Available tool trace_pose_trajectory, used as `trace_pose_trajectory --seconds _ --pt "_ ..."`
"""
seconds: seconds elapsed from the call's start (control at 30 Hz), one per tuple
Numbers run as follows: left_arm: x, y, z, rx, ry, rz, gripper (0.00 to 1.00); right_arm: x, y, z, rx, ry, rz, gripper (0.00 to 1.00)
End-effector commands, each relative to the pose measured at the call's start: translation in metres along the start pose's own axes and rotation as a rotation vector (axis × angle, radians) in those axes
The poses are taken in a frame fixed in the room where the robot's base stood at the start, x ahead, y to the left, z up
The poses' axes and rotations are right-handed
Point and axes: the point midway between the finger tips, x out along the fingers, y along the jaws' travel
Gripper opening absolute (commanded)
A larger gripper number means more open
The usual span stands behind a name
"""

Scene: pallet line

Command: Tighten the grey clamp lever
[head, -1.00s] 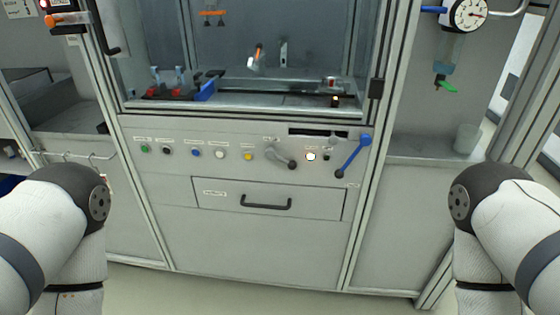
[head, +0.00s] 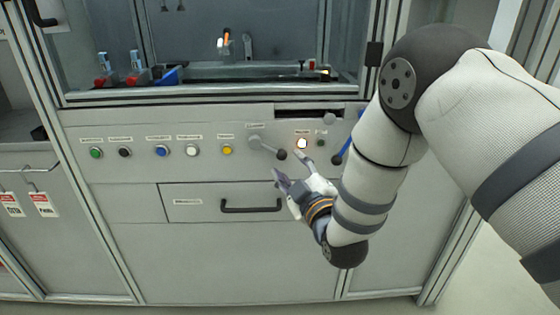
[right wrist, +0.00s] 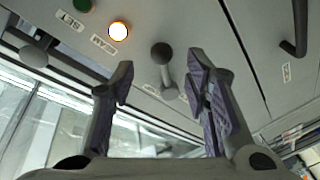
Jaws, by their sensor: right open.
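The grey clamp lever (head: 267,147) is on the front panel, slanting down to the right to a dark ball knob. It also shows in the right wrist view (right wrist: 167,80), with its knob between the fingertips in the picture. My right gripper (head: 291,167) is open and empty, just below and right of the knob. I see no contact with the lever, and the exact gap is hard to tell. My left gripper is out of view.
A lit white button (head: 302,143) is close to the right of the lever. A blue lever (head: 343,152) is partly hidden behind my right arm. A drawer handle (head: 250,206) sticks out below. Several buttons, among them a yellow one (head: 227,150), line the panel to the left.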

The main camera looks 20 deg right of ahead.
Motion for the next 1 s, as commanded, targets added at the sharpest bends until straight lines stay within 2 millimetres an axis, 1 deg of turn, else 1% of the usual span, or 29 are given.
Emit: trace_pose_trajectory --seconds 0.03,0.1,0.2,0.33,0.57,0.67,0.7,0.77,1.0 --pt "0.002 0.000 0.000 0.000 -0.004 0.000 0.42 0.011 -0.001 0.002 0.001 0.000 0.001 0.42" --pt "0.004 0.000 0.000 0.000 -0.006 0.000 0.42 0.026 -0.001 0.002 0.002 -0.001 0.001 0.42" --pt "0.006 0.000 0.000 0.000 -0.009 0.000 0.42 0.041 -0.002 0.002 0.002 -0.002 -0.001 0.42" --pt "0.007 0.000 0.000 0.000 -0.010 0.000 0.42 0.051 -0.002 0.002 0.002 -0.003 -0.004 0.42" --pt "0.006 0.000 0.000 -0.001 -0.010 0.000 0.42 0.052 -0.001 0.001 0.002 -0.003 -0.004 0.42" --pt "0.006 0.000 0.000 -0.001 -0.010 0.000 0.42 0.052 -0.001 0.001 0.002 -0.003 -0.004 0.22" --pt "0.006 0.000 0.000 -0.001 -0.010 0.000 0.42 0.052 -0.001 0.001 0.002 -0.003 -0.004 0.13" --pt "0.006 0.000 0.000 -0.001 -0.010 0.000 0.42 0.051 -0.001 0.001 0.002 -0.003 -0.004 0.00" --pt "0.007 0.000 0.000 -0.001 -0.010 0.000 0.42 0.051 -0.002 0.002 0.005 -0.003 -0.003 0.00"
